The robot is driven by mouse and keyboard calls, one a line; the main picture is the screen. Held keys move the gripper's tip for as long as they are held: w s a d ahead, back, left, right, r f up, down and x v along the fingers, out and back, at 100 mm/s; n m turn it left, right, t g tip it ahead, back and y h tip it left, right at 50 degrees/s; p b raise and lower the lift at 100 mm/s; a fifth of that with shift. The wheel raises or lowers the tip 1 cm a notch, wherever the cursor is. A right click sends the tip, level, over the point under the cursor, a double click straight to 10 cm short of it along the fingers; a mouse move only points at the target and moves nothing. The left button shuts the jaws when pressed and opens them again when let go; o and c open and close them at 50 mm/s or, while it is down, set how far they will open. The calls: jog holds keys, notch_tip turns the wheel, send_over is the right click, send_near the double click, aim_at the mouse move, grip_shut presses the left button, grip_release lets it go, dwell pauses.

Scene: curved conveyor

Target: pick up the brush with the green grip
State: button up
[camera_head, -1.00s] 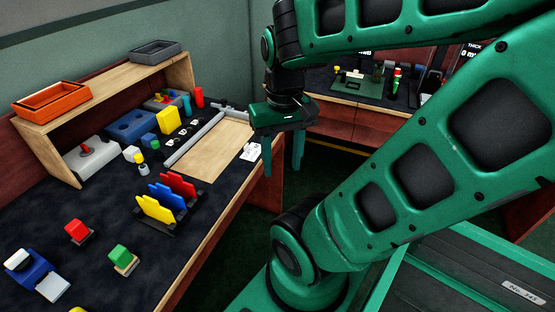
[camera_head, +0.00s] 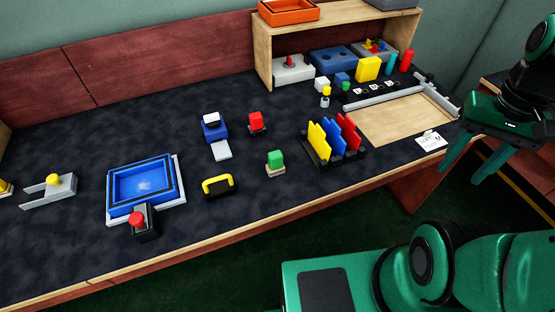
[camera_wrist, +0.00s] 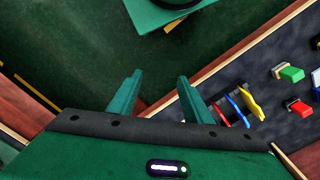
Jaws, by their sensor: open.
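The brush with the green grip (camera_head: 275,159) stands on the dark table near its front edge, a green block on a pale base. It also shows at the right of the wrist view (camera_wrist: 291,73). My gripper (camera_head: 468,165) is open and empty, off the table's front edge at the right of the head view, well away from the brush. Its two fingers (camera_wrist: 158,88) point over the green floor in the wrist view, with nothing between them.
A similar red-gripped block (camera_head: 256,121) stands behind the green one. A rack of yellow, blue and red plates (camera_head: 335,139) is to its right, between it and my gripper. A yellow-handled black piece (camera_head: 219,186) and a blue tray (camera_head: 143,184) lie left.

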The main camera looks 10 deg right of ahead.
dwell(0.4)
jog(key=w+a+n, duration=1.5)
jog(key=w+n, duration=0.1)
jog(key=w+a+f+n, duration=0.1)
jog(key=a+n, duration=0.2)
jog(key=a, duration=0.3)
jog(key=w+a+f+n, duration=0.1)
jog(key=a+f+n, duration=0.1)
jog(key=a+n, duration=0.2)
jog(key=w+a+f+n, duration=0.2)
jog(key=a+n, duration=0.2)
jog(key=a, duration=0.6)
jog(key=shift+f, duration=0.1)
send_over(276, 154)
jog(key=shift+n, duration=0.3)
jog(key=f, duration=0.4)
jog(key=shift+w+a+f, duration=0.1)
jog(key=shift+w+f, duration=0.1)
jog(key=shift+f, duration=0.2)
jog(key=shift+s+f, duration=0.15)
jog(key=shift+f, duration=2.95)
